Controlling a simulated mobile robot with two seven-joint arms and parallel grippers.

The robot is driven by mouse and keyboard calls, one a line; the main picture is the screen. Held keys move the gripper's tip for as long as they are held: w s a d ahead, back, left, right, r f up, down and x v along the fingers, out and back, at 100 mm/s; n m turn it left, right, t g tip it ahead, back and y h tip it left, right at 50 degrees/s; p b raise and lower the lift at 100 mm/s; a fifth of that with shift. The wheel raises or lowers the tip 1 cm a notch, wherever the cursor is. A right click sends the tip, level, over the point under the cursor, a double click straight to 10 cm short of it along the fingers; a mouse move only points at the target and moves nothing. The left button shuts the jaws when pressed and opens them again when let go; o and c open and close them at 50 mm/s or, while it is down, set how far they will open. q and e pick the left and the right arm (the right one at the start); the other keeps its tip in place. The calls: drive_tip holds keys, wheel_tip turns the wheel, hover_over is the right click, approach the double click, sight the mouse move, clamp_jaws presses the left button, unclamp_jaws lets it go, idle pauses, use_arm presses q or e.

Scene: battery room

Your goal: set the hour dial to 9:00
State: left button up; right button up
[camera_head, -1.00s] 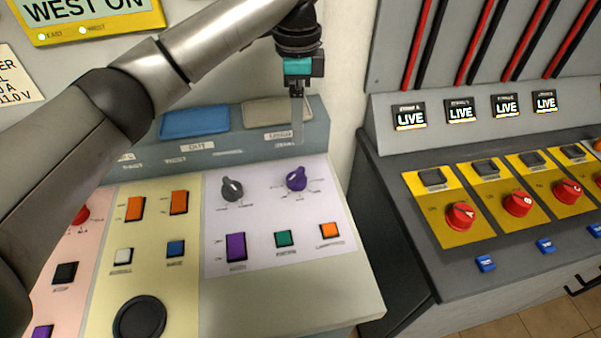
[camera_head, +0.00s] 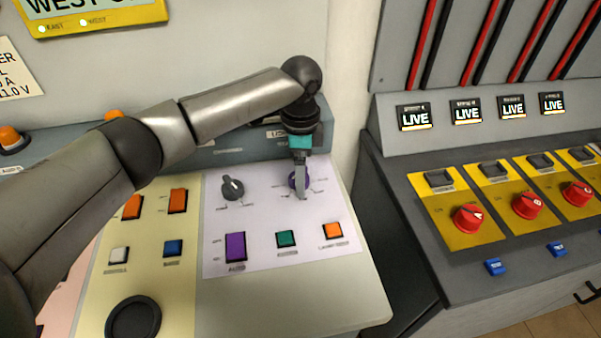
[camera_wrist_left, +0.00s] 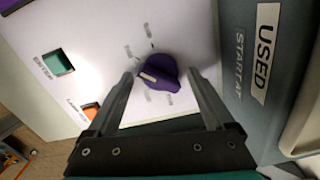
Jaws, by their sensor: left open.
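A purple rotary dial (camera_head: 292,181) with tick labels around it sits on the white panel section, partly hidden by my gripper in the head view. My left gripper (camera_head: 301,194) is over it, pointing down. In the left wrist view the purple dial (camera_wrist_left: 164,70) lies between the tips of my open left gripper (camera_wrist_left: 160,76), with a finger on each side. I cannot tell whether the fingers touch it. Its white mark points toward the left finger; the tick labels are too small to read.
A dark grey knob (camera_head: 232,188) is left of the purple dial. Below are a purple rocker (camera_head: 235,247), a green button (camera_head: 286,239) and an orange button (camera_head: 332,231). A raised grey ledge (camera_wrist_left: 240,60) stands close to my right finger in the wrist view.

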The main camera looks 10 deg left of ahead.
use_arm(q)
drive_tip(key=shift+f, duration=0.1)
drive_tip(key=c, duration=1.3)
